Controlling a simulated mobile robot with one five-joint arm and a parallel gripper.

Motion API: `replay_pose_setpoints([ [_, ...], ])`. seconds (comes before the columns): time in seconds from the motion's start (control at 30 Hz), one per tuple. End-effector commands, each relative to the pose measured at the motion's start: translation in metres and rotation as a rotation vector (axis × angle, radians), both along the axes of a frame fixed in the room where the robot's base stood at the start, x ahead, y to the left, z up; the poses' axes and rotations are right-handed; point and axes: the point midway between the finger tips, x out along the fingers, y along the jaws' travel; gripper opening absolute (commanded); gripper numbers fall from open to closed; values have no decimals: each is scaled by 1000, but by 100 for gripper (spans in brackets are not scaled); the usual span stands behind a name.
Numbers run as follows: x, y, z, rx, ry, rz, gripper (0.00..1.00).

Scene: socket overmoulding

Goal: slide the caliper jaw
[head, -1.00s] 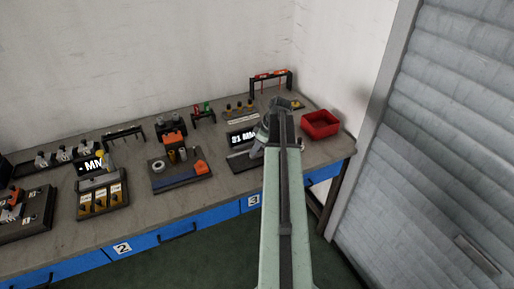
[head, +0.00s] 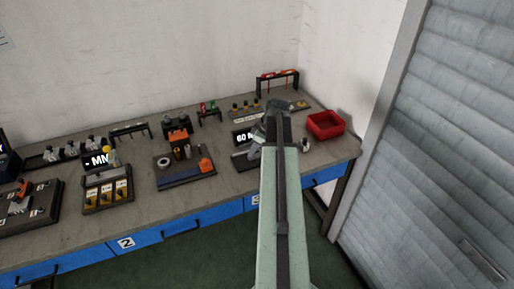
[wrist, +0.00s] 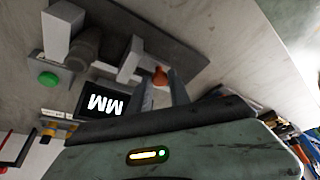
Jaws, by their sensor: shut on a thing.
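The caliper station (head: 246,163) stands at the right part of the bench, partly hidden behind my arm. Its dark display (head: 242,137) reads 60 with the rest covered. In the wrist view the display (wrist: 104,103) shows MM upside down. A grey block (wrist: 62,30) and a grey cylinder (wrist: 88,46) stand on the dark base. The grey caliper jaw (wrist: 130,66) stands to the right of the cylinder, apart from it. My gripper (wrist: 163,86) is shut at the jaw, around a small orange-brown piece (wrist: 160,75). The exact grip is partly hidden.
A green button (wrist: 48,79) sits near the display. A red bin (head: 325,125) stands right of my arm, near the bench end. Other fixtures, such as one with an orange block (head: 206,165), stand to the left.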

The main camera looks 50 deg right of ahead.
Motion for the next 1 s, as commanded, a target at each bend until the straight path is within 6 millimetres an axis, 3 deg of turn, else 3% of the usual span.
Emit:
replay_pose_setpoints([
  [0.13, 0, 5, 0, 13, 0, 7, 0],
  [0.17, 0, 5, 0, 14, 0, 7, 29],
  [0.2, -1, 4, 0, 14, 0, 5, 40],
  [0.23, -2, 3, 0, 13, -1, 4, 44],
  [0.63, -9, -5, 7, 9, -2, -10, 44],
  [1.0, -31, -12, 67, 11, -2, -8, 44],
])
